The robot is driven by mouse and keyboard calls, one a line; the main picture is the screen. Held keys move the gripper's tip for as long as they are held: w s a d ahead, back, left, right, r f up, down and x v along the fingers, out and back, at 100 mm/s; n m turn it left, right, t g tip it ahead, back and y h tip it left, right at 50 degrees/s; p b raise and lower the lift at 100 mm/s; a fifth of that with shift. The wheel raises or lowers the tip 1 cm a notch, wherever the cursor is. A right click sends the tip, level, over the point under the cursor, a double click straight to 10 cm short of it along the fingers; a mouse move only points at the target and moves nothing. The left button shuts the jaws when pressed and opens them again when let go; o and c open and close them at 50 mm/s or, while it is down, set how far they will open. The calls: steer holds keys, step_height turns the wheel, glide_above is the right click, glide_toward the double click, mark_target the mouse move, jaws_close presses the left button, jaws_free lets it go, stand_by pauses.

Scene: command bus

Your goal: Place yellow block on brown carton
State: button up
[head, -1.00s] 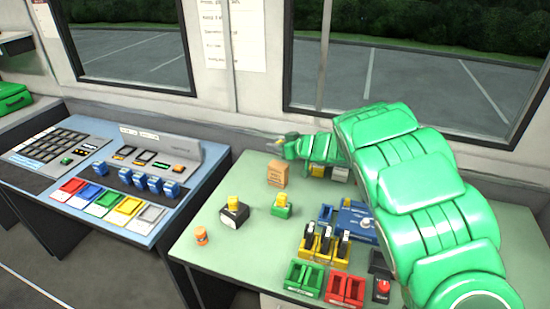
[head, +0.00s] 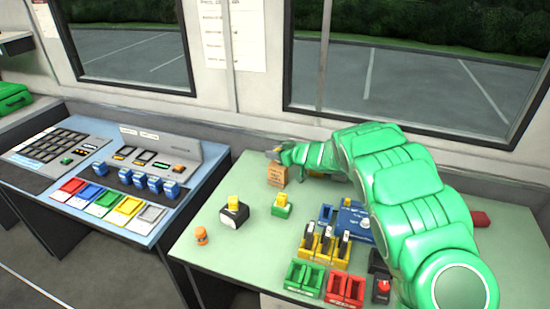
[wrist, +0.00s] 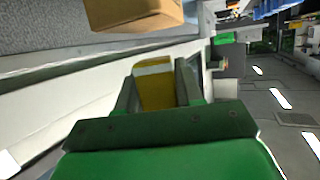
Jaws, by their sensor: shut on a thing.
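My gripper (head: 276,154) is shut on the yellow block (wrist: 155,88), which sits between the two fingers in the wrist view. In the head view the block is too small and covered to make out clearly. The brown carton (head: 277,176) stands upright on the green table, and my gripper shows at its upper edge, close above or behind it. The carton also shows at the top of the wrist view (wrist: 130,12), apart from the held block. Whether the block is directly over the carton I cannot tell.
Left and in front stand a black block with a yellow top (head: 234,212), a green one with a yellow top (head: 282,206) and an orange jar (head: 201,236). Blue (head: 352,220), yellow, green and red holders fill the table's front right. The wall and window are close behind.

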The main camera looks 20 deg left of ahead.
steer(key=shift+f, duration=1.1)
steer(key=shift+f, duration=0.15)
steer(key=o, duration=1.1)
steer(key=shift+d+r, duration=0.1)
steer(key=shift+r, duration=0.1)
steer(key=shift+v, duration=5.9)
steer(key=shift+o, duration=0.6)
